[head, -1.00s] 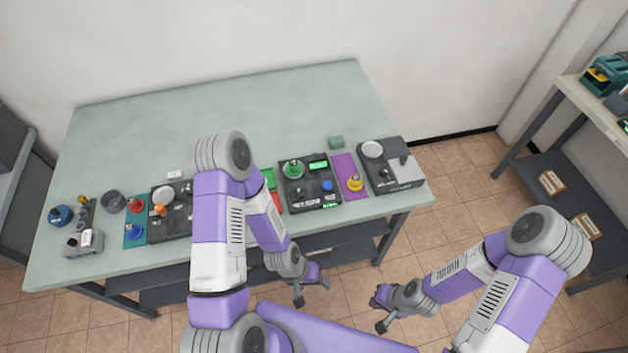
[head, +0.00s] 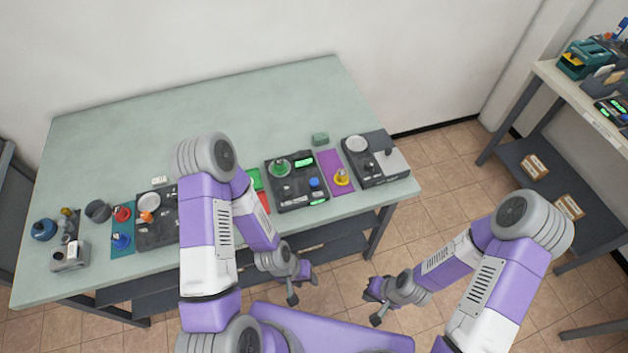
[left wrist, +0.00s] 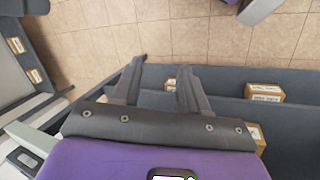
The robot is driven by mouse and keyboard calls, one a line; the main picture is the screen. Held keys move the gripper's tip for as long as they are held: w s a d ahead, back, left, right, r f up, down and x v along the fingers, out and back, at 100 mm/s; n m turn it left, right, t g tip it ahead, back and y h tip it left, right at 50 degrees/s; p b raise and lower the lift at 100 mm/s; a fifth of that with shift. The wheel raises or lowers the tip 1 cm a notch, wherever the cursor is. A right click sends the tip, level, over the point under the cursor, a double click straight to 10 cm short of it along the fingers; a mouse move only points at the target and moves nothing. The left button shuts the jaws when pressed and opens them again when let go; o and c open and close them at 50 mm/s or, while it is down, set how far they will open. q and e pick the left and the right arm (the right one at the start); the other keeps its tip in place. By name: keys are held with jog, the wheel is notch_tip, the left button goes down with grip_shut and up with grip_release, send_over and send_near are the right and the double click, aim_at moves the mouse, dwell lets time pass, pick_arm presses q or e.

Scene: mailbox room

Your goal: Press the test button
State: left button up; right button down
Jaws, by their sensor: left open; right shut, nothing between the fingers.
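No button's label is readable in the head view. A black device (head: 286,196) with a green display sits near the table's front edge, right of centre. It has a round blue button (head: 314,183) and a green round part (head: 281,167). Another dark device (head: 158,232), with a white dish and an orange knob, sits to the left, partly hidden by my left arm. My left gripper (head: 303,289) is open and empty, below the front edge; its spread fingers also show in the left wrist view (left wrist: 160,68). My right gripper (head: 371,306) is shut and empty over the floor.
A grey device (head: 398,162) stands at the table's right end, beside a purple mat (head: 328,160) with a yellow knob. Red and blue knobs stand on a teal mat (head: 122,246) at left. The table's back half (head: 220,105) is clear. A shelf (head: 560,95) stands at right.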

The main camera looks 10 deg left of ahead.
pick_arm(q)
grip_shut()
dwell(1.3)
